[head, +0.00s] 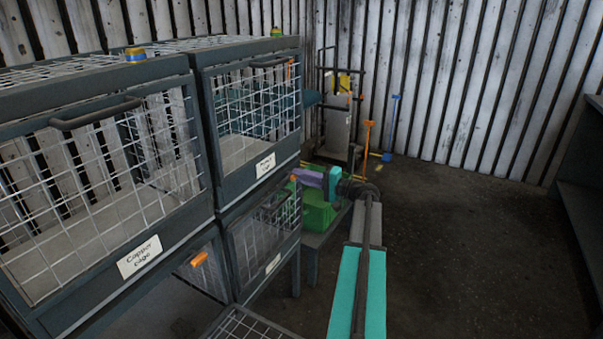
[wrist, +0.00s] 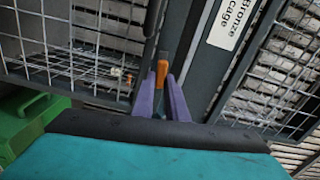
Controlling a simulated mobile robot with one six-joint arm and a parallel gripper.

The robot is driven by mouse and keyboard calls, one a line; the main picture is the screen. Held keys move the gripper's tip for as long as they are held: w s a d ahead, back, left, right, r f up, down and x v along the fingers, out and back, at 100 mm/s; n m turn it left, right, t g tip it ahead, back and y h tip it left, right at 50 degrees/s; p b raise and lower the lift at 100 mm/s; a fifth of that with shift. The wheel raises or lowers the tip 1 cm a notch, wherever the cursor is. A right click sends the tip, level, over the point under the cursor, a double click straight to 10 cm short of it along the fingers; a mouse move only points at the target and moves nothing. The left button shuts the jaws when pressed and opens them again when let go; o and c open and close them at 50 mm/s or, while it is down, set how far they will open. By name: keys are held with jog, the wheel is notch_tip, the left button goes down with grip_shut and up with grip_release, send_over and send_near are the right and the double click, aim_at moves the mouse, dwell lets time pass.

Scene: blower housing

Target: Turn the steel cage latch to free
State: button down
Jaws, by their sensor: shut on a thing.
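My gripper (head: 298,178) has purple fingers and a teal body, and reaches to the right edge of the lower cage door in the head view. In the wrist view my gripper (wrist: 165,95) is shut on an orange latch (wrist: 162,72), a small bar that points along the fingers. The latch sits on a grey frame post beside a mesh door (wrist: 85,45). The fingers hide part of it. The lower cage door (head: 265,232) has a label too small to read, so I cannot tell by name that it is the steel cage.
A Copper cage label (head: 139,256) marks the near left cage. A Bronze cage label (wrist: 232,22) is right of the latch. Another orange latch (head: 199,259) shows on a lower left cage. The floor (head: 470,230) at right is clear.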

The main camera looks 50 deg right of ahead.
jog(key=shift+m+p, duration=0.3)
jog(key=shift+m, duration=0.3)
jog(key=c, duration=1.8)
grip_release()
jog(key=shift+o, duration=0.2)
jog(key=shift+s, duration=0.1)
jog(key=v, duration=1.3)
jog(key=shift+s, duration=0.35)
